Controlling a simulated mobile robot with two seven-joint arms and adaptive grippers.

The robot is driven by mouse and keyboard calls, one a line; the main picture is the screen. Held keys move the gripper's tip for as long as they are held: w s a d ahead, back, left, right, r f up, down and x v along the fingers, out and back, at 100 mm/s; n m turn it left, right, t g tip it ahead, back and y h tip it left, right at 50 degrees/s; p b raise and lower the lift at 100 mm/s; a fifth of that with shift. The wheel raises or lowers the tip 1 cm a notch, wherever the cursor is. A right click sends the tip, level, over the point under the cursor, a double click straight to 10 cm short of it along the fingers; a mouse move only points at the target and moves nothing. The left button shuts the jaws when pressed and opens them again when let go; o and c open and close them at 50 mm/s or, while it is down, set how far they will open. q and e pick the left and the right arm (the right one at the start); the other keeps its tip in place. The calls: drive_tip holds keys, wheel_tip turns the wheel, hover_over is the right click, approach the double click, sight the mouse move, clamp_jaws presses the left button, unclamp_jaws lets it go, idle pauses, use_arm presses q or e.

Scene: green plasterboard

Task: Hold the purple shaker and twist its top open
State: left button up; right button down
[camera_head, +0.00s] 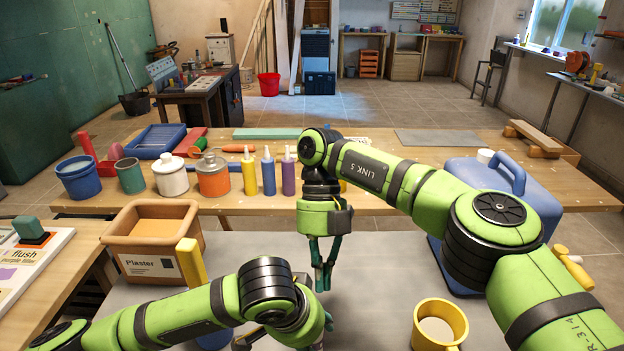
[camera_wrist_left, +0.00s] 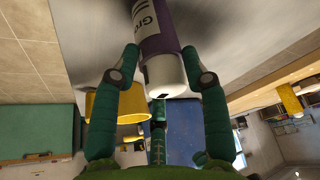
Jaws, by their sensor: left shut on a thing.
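The purple shaker (camera_wrist_left: 158,32), with a white label and a white end, shows in the left wrist view. It lies between the green fingers of my left gripper (camera_wrist_left: 162,78), which is shut on it. In the head view my left arm hides the shaker, and the left fingers show only in part at the bottom middle. My right gripper (camera_head: 323,278) hangs fingers down above the grey surface, a little beyond my left wrist. I see nothing between its fingers, but its side-on pose does not show whether they are apart.
A yellow mug (camera_head: 440,322) stands at the front right. A Plaster box (camera_head: 150,235) is at the left. Bottles and pots, including an orange jar (camera_head: 213,178), line the wooden bench (camera_head: 400,150) behind.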

wheel_tip(320, 180, down, 7)
drive_tip(key=shift+r, duration=0.2)
idle(0.3)
drive_tip(key=shift+s+a, duration=0.15)
drive_tip(key=shift+s, duration=0.1)
idle(0.6)
drive_tip(key=shift+a, duration=0.15)
drive_tip(key=shift+a, duration=1.1)
drive_tip(key=shift+w, duration=0.1)
wheel_tip(320, 180, up, 6)
drive_tip(key=shift+w+a, duration=0.15)
drive_tip(key=shift+w, duration=0.15)
idle(0.6)
